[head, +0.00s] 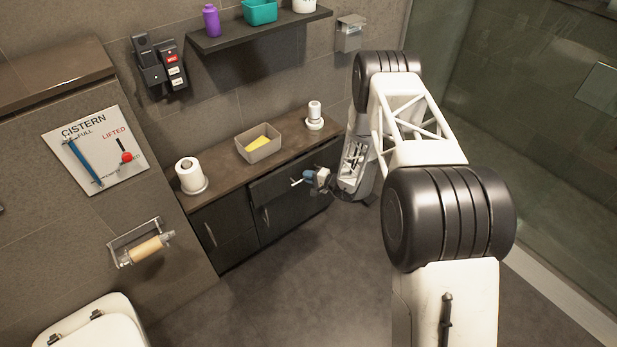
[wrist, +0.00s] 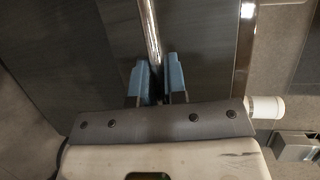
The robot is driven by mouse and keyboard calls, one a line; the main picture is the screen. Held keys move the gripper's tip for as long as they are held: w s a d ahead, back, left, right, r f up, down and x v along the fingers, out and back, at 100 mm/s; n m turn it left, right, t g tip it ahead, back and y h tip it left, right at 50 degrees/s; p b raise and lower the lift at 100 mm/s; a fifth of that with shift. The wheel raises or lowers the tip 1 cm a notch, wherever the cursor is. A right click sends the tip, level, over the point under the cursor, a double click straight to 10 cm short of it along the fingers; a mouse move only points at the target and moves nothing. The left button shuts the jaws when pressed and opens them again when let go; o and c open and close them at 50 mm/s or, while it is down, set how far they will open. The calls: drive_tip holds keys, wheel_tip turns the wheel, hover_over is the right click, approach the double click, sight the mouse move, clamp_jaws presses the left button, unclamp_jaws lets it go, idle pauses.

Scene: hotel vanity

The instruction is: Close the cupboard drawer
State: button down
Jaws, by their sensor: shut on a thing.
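The dark cupboard (head: 225,236) stands against the wall under a brown countertop. Its drawer (head: 276,187) is at the upper right of the cupboard front and appears to stick out a little; how far is hard to tell. A metal bar handle (head: 296,183) is on the drawer front. My gripper (head: 314,178) is at this handle, with blue fingertips. In the wrist view, the bar (wrist: 150,30) runs between the two blue fingers of my gripper (wrist: 157,82), which are shut on it. My arm hides the drawer's right end.
On the countertop (head: 222,176) stand a toilet roll (head: 189,175), a grey bin with something yellow (head: 258,148) and a white bottle (head: 314,115). A shelf (head: 260,35) hangs above. Cupboard doors are below and left of the drawer. The floor (head: 270,290) in front is clear.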

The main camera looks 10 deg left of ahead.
sight(303, 171)
drive_tip(key=shift+w+a, duration=0.1)
drive_tip(key=shift+w+a, duration=1.3)
drive_tip(key=c, duration=1.2)
unclamp_jaws()
drive_tip(key=shift+d, duration=0.1)
drive_tip(key=v, duration=0.7)
drive_tip(key=shift+s+d, duration=0.2)
drive_tip(key=shift+d, duration=0.1)
drive_tip(key=shift+r, duration=0.1)
